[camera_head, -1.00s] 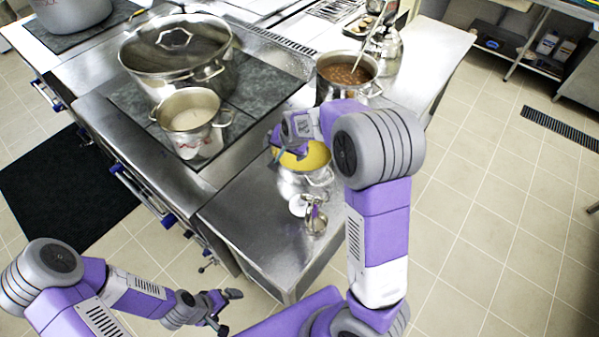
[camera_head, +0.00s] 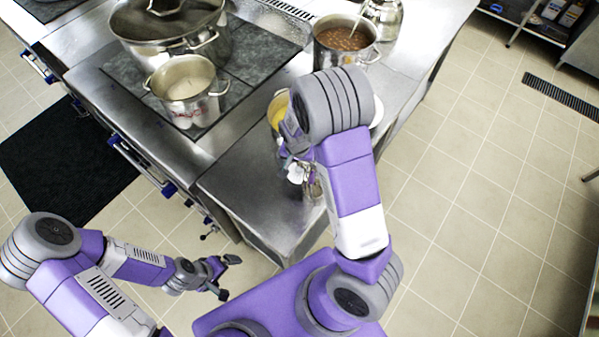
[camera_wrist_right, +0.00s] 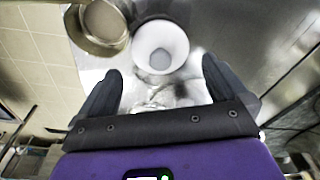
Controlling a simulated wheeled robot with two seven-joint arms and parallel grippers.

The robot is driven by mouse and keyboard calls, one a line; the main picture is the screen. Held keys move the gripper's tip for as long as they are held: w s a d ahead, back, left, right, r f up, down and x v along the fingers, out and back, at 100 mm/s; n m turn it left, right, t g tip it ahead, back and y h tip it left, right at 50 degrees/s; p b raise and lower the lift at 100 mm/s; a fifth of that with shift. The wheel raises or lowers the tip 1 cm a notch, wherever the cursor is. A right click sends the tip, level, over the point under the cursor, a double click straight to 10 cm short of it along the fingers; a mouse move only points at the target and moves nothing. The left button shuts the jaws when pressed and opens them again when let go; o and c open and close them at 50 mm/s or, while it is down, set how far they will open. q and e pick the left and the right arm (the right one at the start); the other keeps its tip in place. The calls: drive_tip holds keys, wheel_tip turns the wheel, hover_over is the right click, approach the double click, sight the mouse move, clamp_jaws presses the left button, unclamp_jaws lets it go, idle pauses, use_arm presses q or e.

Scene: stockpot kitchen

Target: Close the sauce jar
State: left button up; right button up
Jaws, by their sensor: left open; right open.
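The sauce jar (camera_head: 313,188) is a small glass jar with metal fittings near the front edge of the steel counter. Its white round lid (camera_head: 296,173) stands open beside the mouth. My right gripper (camera_head: 289,158) is over the jar and partly hides it. In the right wrist view the right gripper (camera_wrist_right: 158,92) is open, with the blurred glass jar (camera_wrist_right: 172,94) between and below its fingers and a white round piece, apparently the lid (camera_wrist_right: 160,46), just beyond. I cannot tell whether the fingers touch the jar. My left gripper (camera_head: 226,278) is open and empty, low in front of the counter.
A pot with yellow contents (camera_head: 278,110) stands behind the jar, partly hidden by my right arm. A pot of brown stew (camera_head: 344,40), a pot of pale liquid (camera_head: 188,90) and a large lidded pot (camera_head: 170,28) stand farther back. The counter (camera_head: 240,190) left of the jar is clear.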

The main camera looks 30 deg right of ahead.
sight(299, 168)
drive_tip(key=f, duration=0.5)
drive_tip(key=shift+w+d, duration=0.25)
drive_tip(key=shift+w, duration=0.05)
drive_tip(key=c, duration=0.8)
drive_tip(key=shift+o, duration=0.2)
wheel_tip(299, 168, up, 10)
drive_tip(key=shift+r+p, duration=0.1)
drive_tip(key=shift+p, duration=0.3)
